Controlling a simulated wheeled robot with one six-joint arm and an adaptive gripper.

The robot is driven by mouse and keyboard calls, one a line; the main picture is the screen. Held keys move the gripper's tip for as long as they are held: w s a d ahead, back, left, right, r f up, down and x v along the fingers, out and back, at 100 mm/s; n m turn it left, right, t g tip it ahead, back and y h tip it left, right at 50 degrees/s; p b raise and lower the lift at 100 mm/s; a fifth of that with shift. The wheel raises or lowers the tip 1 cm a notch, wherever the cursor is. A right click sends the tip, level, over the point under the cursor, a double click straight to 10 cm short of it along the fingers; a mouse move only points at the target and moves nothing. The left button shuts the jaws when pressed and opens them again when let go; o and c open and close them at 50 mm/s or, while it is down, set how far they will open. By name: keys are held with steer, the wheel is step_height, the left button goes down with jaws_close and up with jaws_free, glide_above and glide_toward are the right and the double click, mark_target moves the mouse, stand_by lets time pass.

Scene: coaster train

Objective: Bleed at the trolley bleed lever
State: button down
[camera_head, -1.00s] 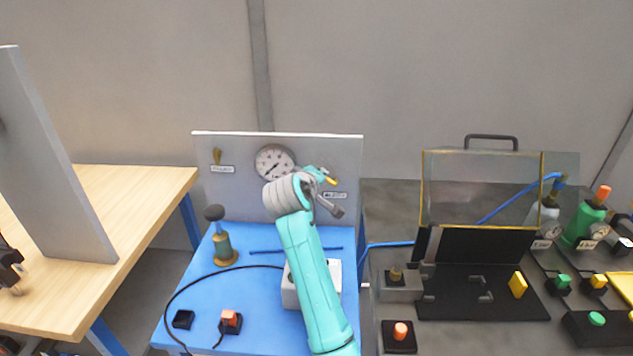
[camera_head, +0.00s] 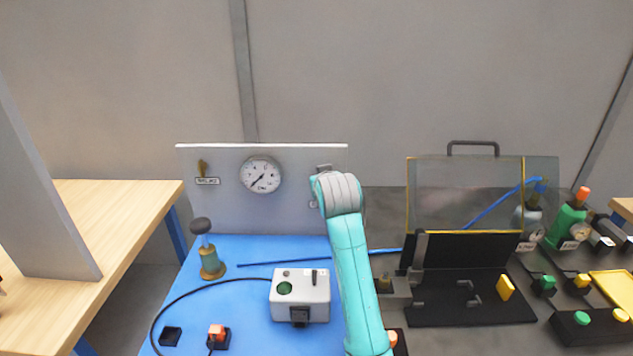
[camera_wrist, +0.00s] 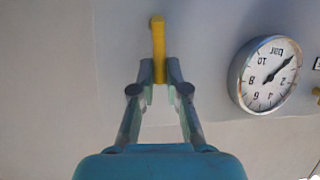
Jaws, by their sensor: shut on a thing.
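A yellow lever (camera_wrist: 158,37) stands out from the grey gauge panel in the wrist view. My gripper (camera_wrist: 159,70) is shut on its lower part in that picture, a fingertip on each side. In the head view my arm covers the lever and most of my gripper. The grey panel (camera_head: 222,215) carries a round bar gauge (camera_head: 261,175), also in the wrist view (camera_wrist: 269,75), where it appears upside down. Its needle points near the low end, below 2. A second, brass lever (camera_head: 203,168) with a label is left of the gauge in the head view.
The blue trolley top (camera_head: 265,250) holds a hand pump (camera_head: 210,255), a white box (camera_head: 300,297), an orange button (camera_head: 217,334) and cables. A dark bench with a clear-lidded fixture (camera_head: 465,195) is at right, a wooden table (camera_head: 140,215) at left.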

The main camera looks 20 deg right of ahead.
steer(key=shift+s+d+f+m, duration=0.1)
steer(key=shift+d+m, duration=0.2)
steer(key=shift+t+y, duration=0.3)
steer(key=c, duration=1.2)
jaws_free()
steer(key=v, duration=1.2)
